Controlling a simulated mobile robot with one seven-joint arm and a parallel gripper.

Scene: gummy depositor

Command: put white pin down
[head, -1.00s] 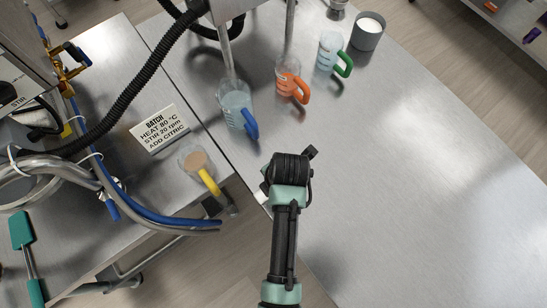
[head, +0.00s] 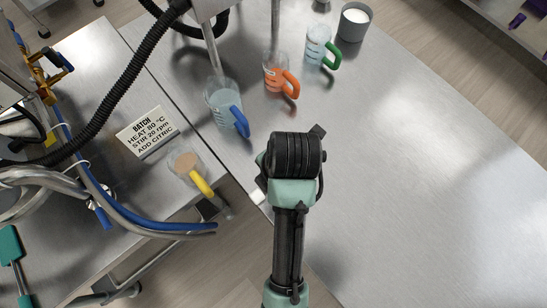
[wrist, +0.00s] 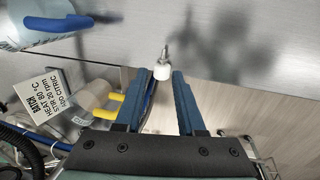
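The white pin (wrist: 162,71) shows in the wrist view at the corner of the steel table, its metal tip upward in the picture. A small white piece (head: 257,196) at the same table corner in the head view appears to be this pin. My gripper (wrist: 164,74) has its two blue fingers apart, with gaps beside the pin. The pin appears in line with the space between the fingertips and a little beyond them. I cannot tell exactly how the pin is seated. In the head view my wrist hides the fingers.
Beakers with blue (head: 225,102), orange (head: 278,73) and green (head: 319,45) handles stand up the table, with a grey cup (head: 353,24) beyond. A yellow-handled beaker (head: 187,165) and a batch sign (head: 146,131) are left. The table's right side is clear.

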